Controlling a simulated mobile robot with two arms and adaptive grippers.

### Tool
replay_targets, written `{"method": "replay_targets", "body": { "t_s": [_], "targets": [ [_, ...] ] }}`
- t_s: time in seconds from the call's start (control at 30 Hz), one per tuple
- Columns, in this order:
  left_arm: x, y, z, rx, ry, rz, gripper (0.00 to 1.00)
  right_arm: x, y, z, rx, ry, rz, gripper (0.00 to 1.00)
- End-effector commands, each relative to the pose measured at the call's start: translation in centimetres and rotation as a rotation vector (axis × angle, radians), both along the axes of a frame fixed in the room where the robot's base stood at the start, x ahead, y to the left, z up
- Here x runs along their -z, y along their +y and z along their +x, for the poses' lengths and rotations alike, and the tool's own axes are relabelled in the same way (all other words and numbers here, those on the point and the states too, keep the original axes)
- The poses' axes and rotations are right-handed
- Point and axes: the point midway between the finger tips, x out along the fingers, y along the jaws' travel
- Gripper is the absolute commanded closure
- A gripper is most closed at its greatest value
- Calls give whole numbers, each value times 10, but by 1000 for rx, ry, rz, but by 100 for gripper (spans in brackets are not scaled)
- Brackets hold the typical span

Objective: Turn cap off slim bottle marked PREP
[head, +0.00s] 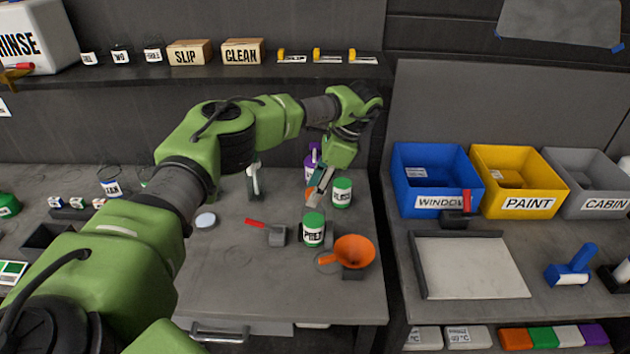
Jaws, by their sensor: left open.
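My right gripper is out of view.
An orange funnel (353,250) sits right of the front bottle, and a red-handled tool (268,232) lies left of it. A purple-topped bottle (312,160) stands behind the gripper. Blue (430,180), yellow (520,181) and grey bins stand right. Bare bench lies toward the front left.

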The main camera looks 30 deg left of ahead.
Motion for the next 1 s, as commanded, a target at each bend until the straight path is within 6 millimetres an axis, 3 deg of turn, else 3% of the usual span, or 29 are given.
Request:
{"method": "replay_targets", "body": {
  "t_s": [0.17,0.4,0.53,0.73,0.77,0.9,1.0],
  "targets": [
    [-2,1,-1,249,0,0,56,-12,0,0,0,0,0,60],
    [1,1,-1,596,0,0,56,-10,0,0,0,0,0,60],
    [1,0,0,693,-2,-1,56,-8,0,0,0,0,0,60],
    [0,0,0,703,-1,0,56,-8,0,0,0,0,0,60],
    [0,0,0,702,-1,0,59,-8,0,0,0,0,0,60],
    [0,0,0,700,0,0,95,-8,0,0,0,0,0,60],
    [0,0,0,699,-1,0,98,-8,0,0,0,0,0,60]
  ]
}}
